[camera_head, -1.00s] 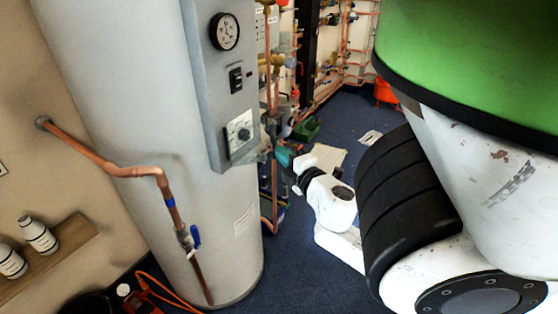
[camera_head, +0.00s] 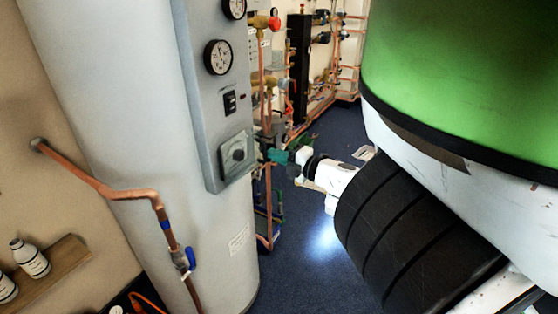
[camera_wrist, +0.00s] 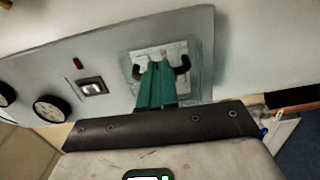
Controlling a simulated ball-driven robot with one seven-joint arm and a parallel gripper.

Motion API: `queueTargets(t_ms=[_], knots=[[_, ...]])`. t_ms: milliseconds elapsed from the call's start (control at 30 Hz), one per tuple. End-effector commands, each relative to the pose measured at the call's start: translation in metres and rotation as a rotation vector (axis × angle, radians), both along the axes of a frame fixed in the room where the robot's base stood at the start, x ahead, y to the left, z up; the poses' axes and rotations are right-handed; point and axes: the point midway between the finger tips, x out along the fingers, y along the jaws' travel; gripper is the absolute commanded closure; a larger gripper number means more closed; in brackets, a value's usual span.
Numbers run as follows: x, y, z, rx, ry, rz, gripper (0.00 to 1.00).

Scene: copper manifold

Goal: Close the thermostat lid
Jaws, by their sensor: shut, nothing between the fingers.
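The thermostat (camera_head: 237,156) is a square unit with a round dark knob, low on the grey panel of the tall cylinder. Its grey see-through lid (camera_head: 225,165) appears to lie over the face; I cannot tell whether it is fully flush. In the wrist view the pale thermostat face (camera_wrist: 171,51) and lid (camera_wrist: 205,66) are straight ahead, partly hidden by my fingers. My gripper (camera_wrist: 158,66) has green fingers, shut and empty, in front of the thermostat. In the head view my gripper (camera_head: 270,156) is just right of the panel edge; I cannot tell whether it touches the lid.
Round gauges (camera_head: 218,57) and a switch (camera_head: 230,103) sit above the thermostat on the panel. Copper pipework (camera_head: 268,100) stands behind my gripper. Blue floor (camera_head: 290,255) is clear below my arm.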

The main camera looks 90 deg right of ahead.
Motion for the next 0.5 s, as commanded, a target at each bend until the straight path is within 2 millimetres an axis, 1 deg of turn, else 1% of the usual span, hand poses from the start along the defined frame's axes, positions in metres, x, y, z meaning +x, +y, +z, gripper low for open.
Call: queueTargets(t_ms=[200, 500], knots=[[0.005, -0.013, 0.0, 0.0, 0.001, -0.001, 1.0], [0.007, -0.019, 0.0, 0.0, 0.0, -0.001, 1.0]])
